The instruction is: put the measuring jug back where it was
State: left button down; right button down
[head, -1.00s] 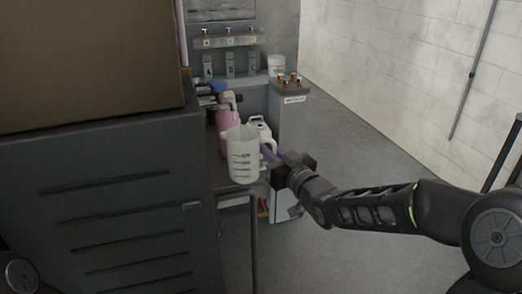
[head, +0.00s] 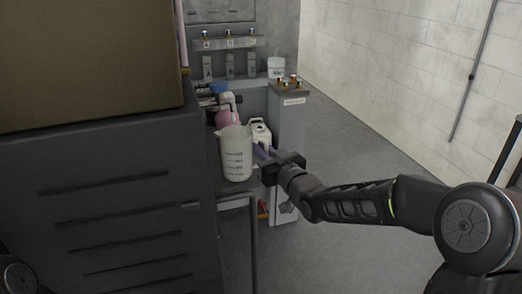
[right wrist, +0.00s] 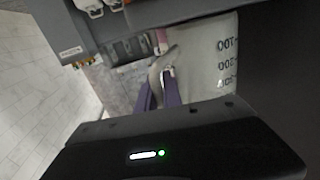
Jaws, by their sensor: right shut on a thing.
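The measuring jug (head: 237,155) is a translucent white jug with dark graduation marks, upright at the near end of a narrow grey bench (head: 232,188). I cannot tell whether its base touches the bench. My right gripper (head: 264,156) is at the jug's right side, shut on its handle. In the right wrist view, the purple fingers (right wrist: 160,92) close around the handle, and the jug's marked wall (right wrist: 212,60) fills the upper right. The fingers partly hide the handle. My left gripper is not in view.
Behind the jug stand a pink container (head: 224,118) and a white canister (head: 260,132). A dark cabinet (head: 110,200) bearing a large brown box (head: 90,60) stands close on the left.

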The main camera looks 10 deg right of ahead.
jog(key=shift+f+b, duration=0.15)
jog(key=shift+b, duration=0.15)
jog(key=c, duration=1.5)
grip_release()
jog(key=shift+r+p, duration=0.25)
jog(key=shift+p, duration=0.1)
jog(key=v, duration=1.2)
jog(key=shift+p, duration=0.45)
